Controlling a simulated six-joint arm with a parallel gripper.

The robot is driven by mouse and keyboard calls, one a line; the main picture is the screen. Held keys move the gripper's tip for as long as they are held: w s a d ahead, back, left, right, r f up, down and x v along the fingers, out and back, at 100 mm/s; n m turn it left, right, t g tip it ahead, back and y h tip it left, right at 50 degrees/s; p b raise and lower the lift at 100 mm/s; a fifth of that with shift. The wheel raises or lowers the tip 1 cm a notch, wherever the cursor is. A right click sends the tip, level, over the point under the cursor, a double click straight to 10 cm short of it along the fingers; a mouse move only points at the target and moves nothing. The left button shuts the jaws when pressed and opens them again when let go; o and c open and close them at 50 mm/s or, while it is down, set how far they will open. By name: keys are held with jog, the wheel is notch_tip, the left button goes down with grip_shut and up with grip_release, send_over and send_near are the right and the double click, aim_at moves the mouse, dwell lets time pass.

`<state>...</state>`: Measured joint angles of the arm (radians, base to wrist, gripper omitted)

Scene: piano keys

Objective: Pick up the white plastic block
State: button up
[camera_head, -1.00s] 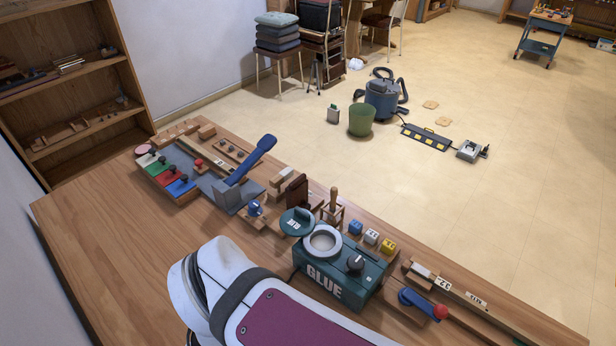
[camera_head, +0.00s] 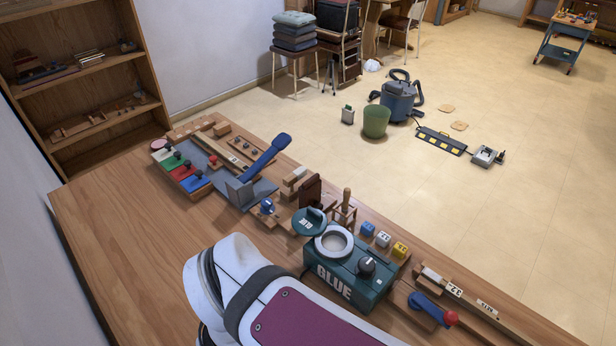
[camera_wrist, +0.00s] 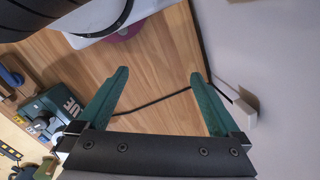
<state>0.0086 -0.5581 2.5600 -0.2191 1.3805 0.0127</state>
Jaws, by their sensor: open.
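A small white cube with dark marks (camera_head: 372,237) stands between a blue cube (camera_head: 367,229) and a yellow cube (camera_head: 399,249) behind the glue box in the head view. A whitish block (camera_head: 432,275) also lies on a wooden rail at the right; I cannot tell which of these is the white plastic block. In the wrist view my gripper (camera_wrist: 157,75) is open, its teal fingers wide apart over bare wood with nothing between them. A pale, box-like piece (camera_wrist: 237,104) shows right of the right finger. My gripper is hidden in the head view.
The green glue box (camera_head: 346,280) with a white ring on top stands right of my arm; it also shows in the wrist view (camera_wrist: 66,101). A blue-handled lever tool (camera_head: 262,165) and colored blocks stand further back. The left of the wooden table (camera_head: 120,240) is clear.

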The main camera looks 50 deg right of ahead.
jog(key=c, duration=0.8)
jog(key=shift+c, duration=0.2)
jog(key=w+d+m+h, duration=0.1)
jog(key=w+d+m, duration=0.2)
jog(key=w+d, duration=0.25)
jog(key=m+h, duration=0.5)
jog(key=m, duration=0.4)
send_over(384, 237)
jog(key=a, duration=0.6)
notch_tip(384, 237, down, 4)
jog(key=x, duration=1.6)
jog(key=shift+w, duration=0.2)
